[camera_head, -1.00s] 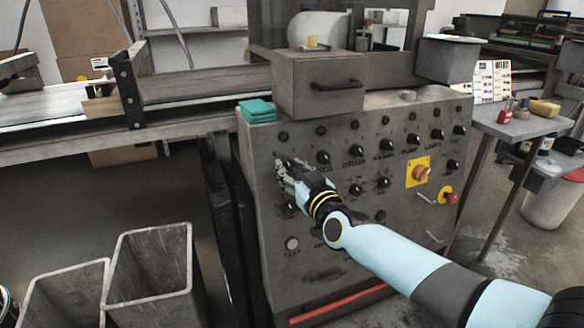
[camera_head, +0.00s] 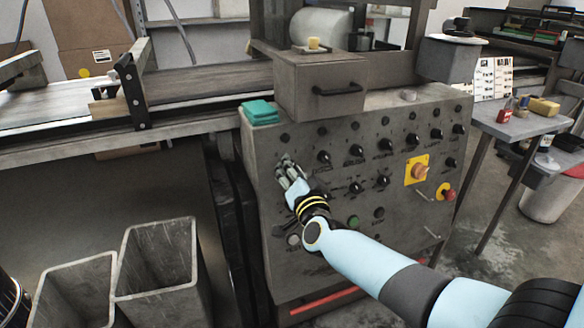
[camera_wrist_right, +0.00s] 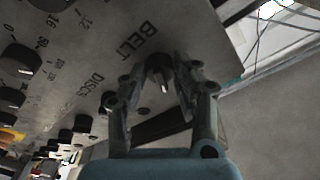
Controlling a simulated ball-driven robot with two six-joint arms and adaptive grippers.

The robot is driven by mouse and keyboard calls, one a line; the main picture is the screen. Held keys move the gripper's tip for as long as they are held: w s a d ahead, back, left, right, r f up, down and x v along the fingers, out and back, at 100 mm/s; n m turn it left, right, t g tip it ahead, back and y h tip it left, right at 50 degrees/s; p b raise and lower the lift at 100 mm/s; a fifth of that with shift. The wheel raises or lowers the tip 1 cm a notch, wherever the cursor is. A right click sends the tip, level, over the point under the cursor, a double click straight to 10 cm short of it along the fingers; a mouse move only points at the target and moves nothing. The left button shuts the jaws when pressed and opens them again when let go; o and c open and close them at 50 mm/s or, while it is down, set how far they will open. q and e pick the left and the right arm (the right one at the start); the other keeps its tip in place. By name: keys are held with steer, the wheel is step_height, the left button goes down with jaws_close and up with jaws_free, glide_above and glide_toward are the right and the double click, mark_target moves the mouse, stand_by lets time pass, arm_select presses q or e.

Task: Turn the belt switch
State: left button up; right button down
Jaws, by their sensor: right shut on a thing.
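The belt switch (camera_wrist_right: 160,72) is a small dark knob beside the word BELT in the right wrist view. My right gripper (camera_wrist_right: 160,88) has one finger on each side of it and is shut on it. In the head view my right gripper (camera_head: 284,170) is at the upper left of the grey control panel (camera_head: 330,265). There the fingers hide the switch. My left gripper is not in view.
Several black knobs sit close by on the panel, including the DISCS knob (camera_wrist_right: 108,100). A yellow-plated switch (camera_head: 417,170) and a red button (camera_head: 447,194) are at its right. A green lamp (camera_head: 354,222) is beside my arm. Two open bins (camera_head: 155,290) stand lower left.

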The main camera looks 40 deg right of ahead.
steer(key=shift+m, duration=0.5)
steer(key=c, duration=1)
jaws_free()
steer(key=shift+s, duration=0.1)
steer(key=v, duration=1.2)
steer(key=shift+a, duration=0.15)
